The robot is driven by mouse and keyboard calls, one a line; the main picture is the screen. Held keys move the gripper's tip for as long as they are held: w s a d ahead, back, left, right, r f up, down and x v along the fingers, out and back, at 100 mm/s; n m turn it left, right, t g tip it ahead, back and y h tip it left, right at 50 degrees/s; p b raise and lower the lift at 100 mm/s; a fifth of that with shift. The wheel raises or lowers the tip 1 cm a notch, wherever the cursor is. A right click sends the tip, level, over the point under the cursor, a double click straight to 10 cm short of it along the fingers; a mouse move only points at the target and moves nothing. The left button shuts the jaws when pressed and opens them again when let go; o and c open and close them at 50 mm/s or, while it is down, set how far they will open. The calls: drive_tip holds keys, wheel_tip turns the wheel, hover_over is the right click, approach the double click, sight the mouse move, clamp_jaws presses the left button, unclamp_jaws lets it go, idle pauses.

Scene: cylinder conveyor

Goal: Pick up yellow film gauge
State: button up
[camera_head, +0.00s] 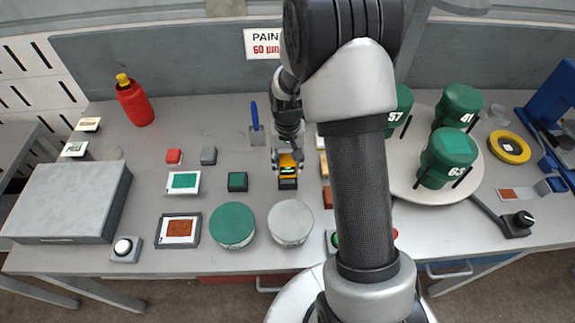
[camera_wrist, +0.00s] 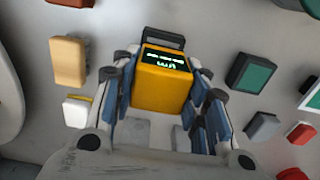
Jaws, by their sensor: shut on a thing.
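The yellow film gauge (camera_head: 288,168) is a small boxy device with a dark display showing green digits. It is at the middle of the workbench in the head view. In the wrist view the gauge (camera_wrist: 164,82) sits between the two fingers, its display facing the camera. My gripper (camera_head: 287,158) comes down from above and is shut on the gauge, with fingers on both its sides, as the wrist view also shows (camera_wrist: 163,90). I cannot tell whether the gauge still touches the table.
A green block (camera_head: 238,182) stands left of the gauge. A green round lid (camera_head: 232,225) and a grey round lid (camera_head: 290,222) lie in front. A turntable (camera_head: 406,188) with green numbered cans is at right. A blue-handled scraper (camera_head: 256,124) lies behind. A red bottle (camera_head: 134,102) stands back left.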

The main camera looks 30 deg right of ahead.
sight(288, 159)
wheel_tip(288, 159, up, 18)
drive_tip(key=p, duration=0.4)
drive_tip(key=shift+f, duration=0.15)
drive_tip(key=o, duration=0.6)
drive_tip(key=shift+c, duration=0.2)
drive_tip(key=c, duration=0.4)
